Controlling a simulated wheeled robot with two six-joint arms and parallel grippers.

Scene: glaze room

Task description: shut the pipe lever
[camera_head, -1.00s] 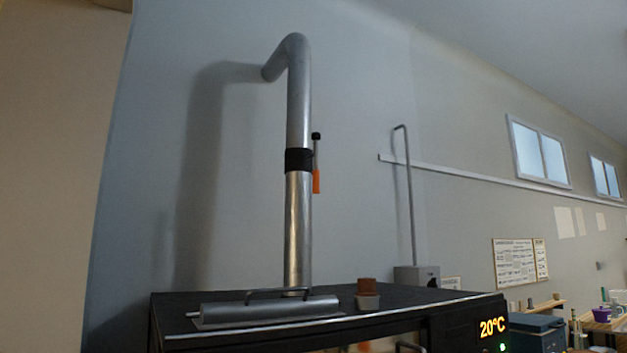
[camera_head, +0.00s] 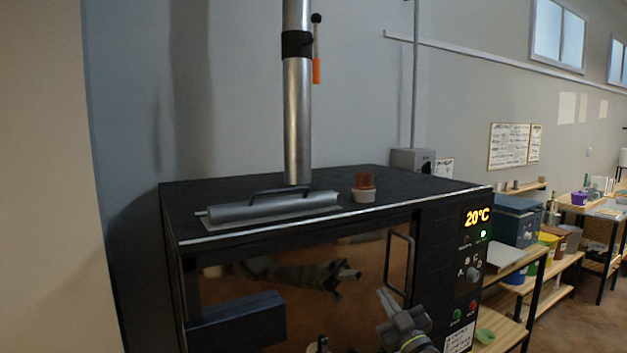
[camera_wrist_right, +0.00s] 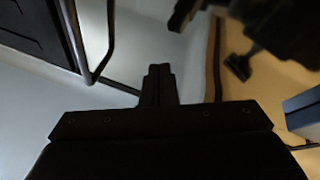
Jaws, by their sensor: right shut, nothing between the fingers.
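The pipe lever (camera_head: 316,70) is a thin vertical rod with a black knob at its top and an orange lower end. It sits just right of the black collar (camera_head: 297,45) on the silver pipe (camera_head: 297,120), which rises from the kiln top. My right gripper (camera_head: 383,298) is low in front of the kiln's glossy door, well below and right of the lever. Its fingers are together and empty; they also show in the right wrist view (camera_wrist_right: 160,82). The lever is not in the wrist view. I cannot make out my left gripper.
The black kiln (camera_head: 420,215) has a door handle (camera_head: 399,262) just above my right gripper, and its door shows reflections. On its top are a silver cylinder with a bar (camera_head: 270,206) and a small pot (camera_head: 364,190). Shelves (camera_head: 520,262) stand at right.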

